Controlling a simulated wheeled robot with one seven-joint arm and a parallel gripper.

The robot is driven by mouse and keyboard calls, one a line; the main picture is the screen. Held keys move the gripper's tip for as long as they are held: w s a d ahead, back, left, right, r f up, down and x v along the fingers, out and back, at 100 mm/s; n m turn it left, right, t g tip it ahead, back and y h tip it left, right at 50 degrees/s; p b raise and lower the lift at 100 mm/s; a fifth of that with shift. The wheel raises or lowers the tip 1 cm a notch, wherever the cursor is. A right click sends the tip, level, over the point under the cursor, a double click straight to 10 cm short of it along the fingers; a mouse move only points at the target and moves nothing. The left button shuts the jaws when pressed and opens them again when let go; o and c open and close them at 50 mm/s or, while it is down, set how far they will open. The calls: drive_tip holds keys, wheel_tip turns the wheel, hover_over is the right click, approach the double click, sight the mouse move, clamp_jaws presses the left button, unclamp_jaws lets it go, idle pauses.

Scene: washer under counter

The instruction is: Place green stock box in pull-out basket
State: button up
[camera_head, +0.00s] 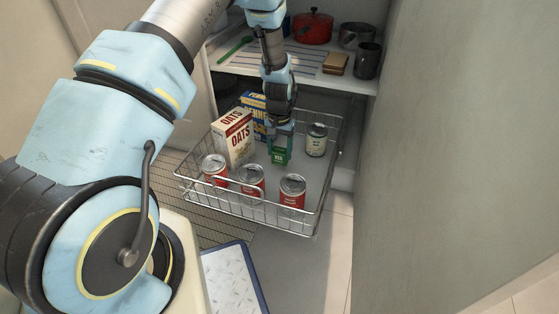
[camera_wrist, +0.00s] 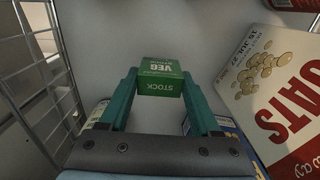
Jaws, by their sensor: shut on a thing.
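The green stock box (camera_head: 279,155) is small and green with a white "VEG STOCK" label. It also shows in the wrist view (camera_wrist: 161,77), between the two teal fingers of my gripper (camera_wrist: 161,85). My gripper (camera_head: 280,142) is shut on it and points down inside the pull-out basket (camera_head: 312,229), a wire basket with a grey floor. The box is low over the middle of the basket floor. I cannot tell whether it touches the floor.
In the basket, an oats box (camera_head: 233,138) and a blue penne box (camera_head: 254,103) stand left of my gripper. A pale can (camera_head: 317,140) stands to the right; red cans (camera_head: 251,181) line the front. A shelf (camera_head: 300,62) with pots is above the basket's back.

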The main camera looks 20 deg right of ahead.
sight(280, 157)
drive_tip(key=shift+f+b, duration=0.4)
drive_tip(key=shift+f, duration=1.1)
drive_tip(key=shift+f, duration=0.2)
drive_tip(key=o, duration=1.4)
drive_tip(key=shift+r, duration=0.1)
